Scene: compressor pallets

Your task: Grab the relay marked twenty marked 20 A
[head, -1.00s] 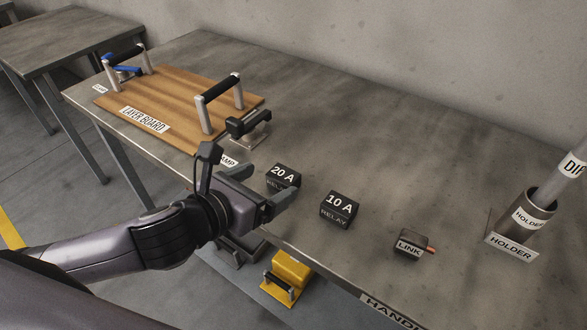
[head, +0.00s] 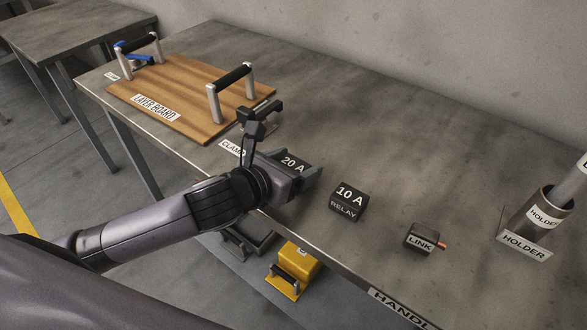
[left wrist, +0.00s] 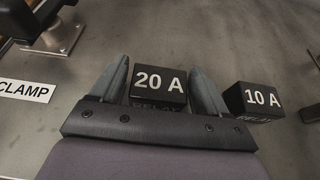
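The black relay marked 20 A (head: 292,162) stands on the table, partly hidden by my left gripper (head: 304,177) in the head view. In the left wrist view the 20 A relay (left wrist: 158,84) sits between the two fingers of my left gripper (left wrist: 160,82). A small gap shows on each side, so the fingers are open around it. The black relay marked 10 A (head: 347,201) stands to its right; it also shows in the left wrist view (left wrist: 252,99), just outside the right finger. My right gripper is not in view.
A black link block (head: 421,238) and a metal holder (head: 541,216) with a rod stand further right. A wooden layer board (head: 180,93) with handles lies at the left, beside a clamp (head: 262,110). A yellow object (head: 297,262) is below the table's front edge.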

